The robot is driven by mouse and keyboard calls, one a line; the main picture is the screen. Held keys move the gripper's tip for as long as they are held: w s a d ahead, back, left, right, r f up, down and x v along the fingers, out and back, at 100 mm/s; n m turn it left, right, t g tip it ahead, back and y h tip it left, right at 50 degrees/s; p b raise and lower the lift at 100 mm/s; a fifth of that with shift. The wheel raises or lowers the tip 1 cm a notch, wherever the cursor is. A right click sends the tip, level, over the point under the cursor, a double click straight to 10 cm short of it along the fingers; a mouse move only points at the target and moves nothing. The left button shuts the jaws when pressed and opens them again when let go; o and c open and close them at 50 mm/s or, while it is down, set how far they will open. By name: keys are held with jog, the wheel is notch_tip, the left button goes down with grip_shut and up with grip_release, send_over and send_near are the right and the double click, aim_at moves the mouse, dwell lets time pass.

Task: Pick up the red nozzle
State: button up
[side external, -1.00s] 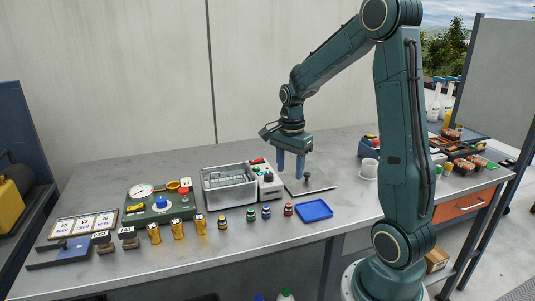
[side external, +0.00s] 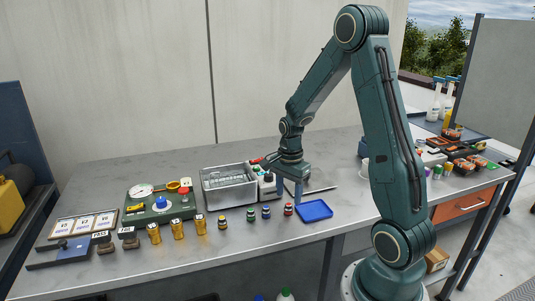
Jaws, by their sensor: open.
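The red nozzle (side external: 288,210) is small, with a red band and dark parts. It stands upright on the grey bench at the right end of a row of small nozzles, just left of the blue tray (side external: 314,210). My gripper (side external: 288,199) points down with its two blue-grey fingers apart and nothing between them. In the picture, its fingertips are just above and beside the red nozzle. I cannot tell from this one view whether they are in front of it, behind it or around it.
A blue nozzle (side external: 266,212), a green nozzle (side external: 250,215) and a yellow nozzle (side external: 222,222) stand to the left. Brass cylinders (side external: 178,229) follow further left. A metal bath (side external: 229,187) is behind the row. A flat plate (side external: 322,184) lies behind my gripper.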

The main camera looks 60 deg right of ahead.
aim_at(288, 204)
jog(key=shift+d+f, duration=0.1)
jog(key=shift+f, duration=2.5)
grip_shut()
